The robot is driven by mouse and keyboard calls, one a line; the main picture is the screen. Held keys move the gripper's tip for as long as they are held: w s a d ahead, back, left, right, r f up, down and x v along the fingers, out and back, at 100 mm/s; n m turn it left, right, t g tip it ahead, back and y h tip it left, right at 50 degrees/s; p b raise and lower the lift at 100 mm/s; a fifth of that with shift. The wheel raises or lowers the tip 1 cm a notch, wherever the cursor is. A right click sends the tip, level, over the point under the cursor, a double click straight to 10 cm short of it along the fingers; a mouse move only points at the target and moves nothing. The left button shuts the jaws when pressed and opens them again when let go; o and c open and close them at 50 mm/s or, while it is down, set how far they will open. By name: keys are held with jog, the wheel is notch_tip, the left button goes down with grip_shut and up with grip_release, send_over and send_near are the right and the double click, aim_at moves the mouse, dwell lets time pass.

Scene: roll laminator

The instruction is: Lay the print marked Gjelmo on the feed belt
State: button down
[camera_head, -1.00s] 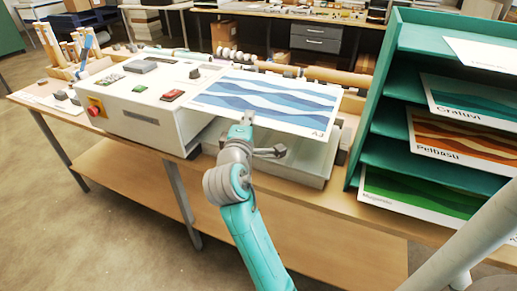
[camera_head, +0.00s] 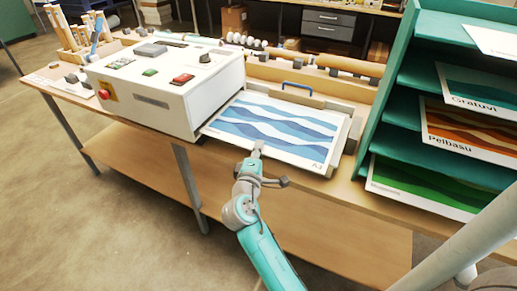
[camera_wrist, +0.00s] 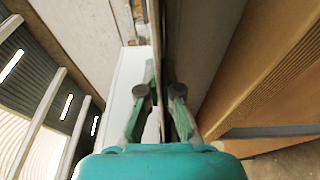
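A print with blue and white waves (camera_head: 275,126) lies flat or nearly flat over the feed belt area, right of the white laminator (camera_head: 165,85). It bears "A3" at its near right corner; the name Gjelmo is not readable on it. My gripper (camera_head: 257,149) is at the print's near edge. In the wrist view the fingers (camera_wrist: 160,97) are close together around a thin edge-on sheet, so the gripper appears shut on the print. The feed belt is hidden under the print. Whether the print rests fully on it, I cannot tell.
A teal rack (camera_head: 400,90) at the right holds prints marked Gratuvi (camera_head: 480,92) and Pelbasu (camera_head: 465,130), and a green print (camera_head: 420,186). A blue handle (camera_head: 298,88) stands behind the feed area. Rollers and a wooden rail lie behind. A pen holder (camera_head: 85,40) is at the left.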

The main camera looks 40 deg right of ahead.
jog(key=shift+f, duration=0.15)
jog(key=c, duration=1.8)
grip_release()
jog(key=shift+f, duration=0.1)
jog(key=o, duration=0.5)
